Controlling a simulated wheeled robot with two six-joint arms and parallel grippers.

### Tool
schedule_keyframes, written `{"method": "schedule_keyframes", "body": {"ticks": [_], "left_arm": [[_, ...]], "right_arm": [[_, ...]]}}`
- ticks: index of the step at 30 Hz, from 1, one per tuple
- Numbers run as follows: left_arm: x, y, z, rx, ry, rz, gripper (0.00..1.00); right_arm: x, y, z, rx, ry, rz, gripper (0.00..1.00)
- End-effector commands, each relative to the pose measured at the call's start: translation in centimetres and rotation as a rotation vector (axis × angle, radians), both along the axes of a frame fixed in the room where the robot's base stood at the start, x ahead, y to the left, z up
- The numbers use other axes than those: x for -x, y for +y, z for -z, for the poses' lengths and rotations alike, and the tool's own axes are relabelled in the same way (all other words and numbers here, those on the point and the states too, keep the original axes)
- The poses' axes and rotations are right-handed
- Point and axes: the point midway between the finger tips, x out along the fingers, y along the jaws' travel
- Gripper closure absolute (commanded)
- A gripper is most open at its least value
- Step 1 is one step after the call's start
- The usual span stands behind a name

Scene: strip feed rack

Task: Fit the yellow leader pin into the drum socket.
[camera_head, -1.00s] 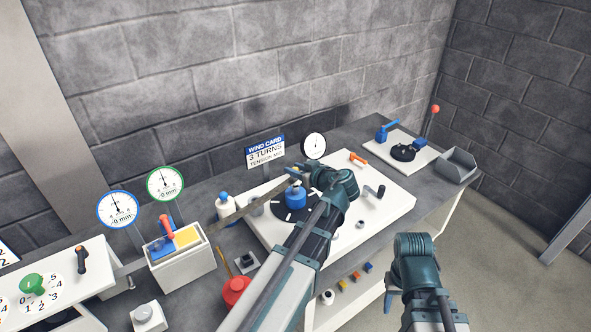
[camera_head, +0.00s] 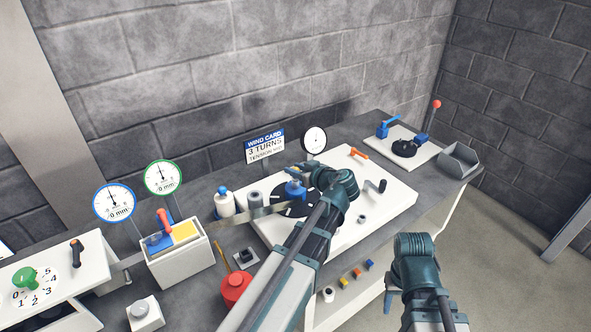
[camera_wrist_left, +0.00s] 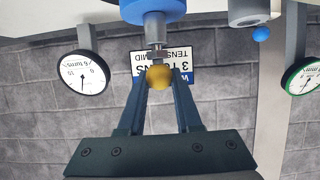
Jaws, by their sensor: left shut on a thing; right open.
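The yellow leader pin shows in the left wrist view as a yellow ball (camera_wrist_left: 159,77) with a metal shank (camera_wrist_left: 155,54). My left gripper (camera_wrist_left: 160,80) is shut on it, with a fingertip on each side. A blue hub (camera_wrist_left: 152,10) is right by the shank; I cannot tell whether the shank is inside it. In the head view the blue hub (camera_head: 296,189) stands on the black drum disc (camera_head: 284,208), and my left gripper (camera_head: 303,172) is over it. A metallic strip (camera_head: 262,213) runs left from the drum. My right gripper (camera_head: 389,300) is open and empty at the lower right. The socket opening is hidden.
The white board (camera_head: 385,208) carries a crank (camera_head: 376,186) and an orange lever (camera_head: 358,152). A white bottle (camera_head: 224,204) and grey cylinder (camera_head: 254,200) stand left of the drum. A red container (camera_head: 236,288) is at the front. A grey bin (camera_head: 458,160) stands far right.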

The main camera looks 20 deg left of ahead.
Motion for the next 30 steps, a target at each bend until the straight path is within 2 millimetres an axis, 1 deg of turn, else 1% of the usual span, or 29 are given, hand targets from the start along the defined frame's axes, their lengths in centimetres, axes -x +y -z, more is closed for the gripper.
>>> {"method": "schedule_keyframes", "body": {"ticks": [2,3,5,6,8,16,20,23,30], "left_arm": [[0.0,0.0,0.3,0.000,0.000,0.000,1.00],[0.0,0.0,0.2,0.000,0.000,0.000,0.60],[0.0,0.0,0.1,0.000,0.000,0.000,0.49],[0.0,0.0,0.1,0.000,0.000,0.000,0.42],[0.0,0.0,0.1,0.000,0.000,0.000,0.32],[0.0,0.0,0.1,0.000,0.000,0.000,0.32],[0.4,-0.7,-0.3,0.000,0.000,0.002,0.32],[1.2,-2.0,-1.1,0.000,0.000,0.003,0.32],[3.7,-6.2,-3.3,-0.001,0.000,0.004,0.32]], "right_arm": [[0.0,0.0,0.3,0.000,0.000,0.000,0.50],[0.0,0.0,0.2,0.000,0.000,0.000,0.50],[0.0,0.0,0.1,0.000,0.000,0.000,0.50],[0.0,0.0,0.1,0.000,0.000,0.000,0.50],[0.0,0.0,0.1,0.000,0.000,0.000,0.50],[0.0,0.0,0.1,0.000,0.000,0.000,0.50],[0.0,0.0,-0.3,0.000,0.000,0.000,0.50],[0.0,0.0,-1.1,0.000,0.000,0.000,0.50],[0.0,0.0,-3.2,0.000,0.000,0.000,0.50]]}}
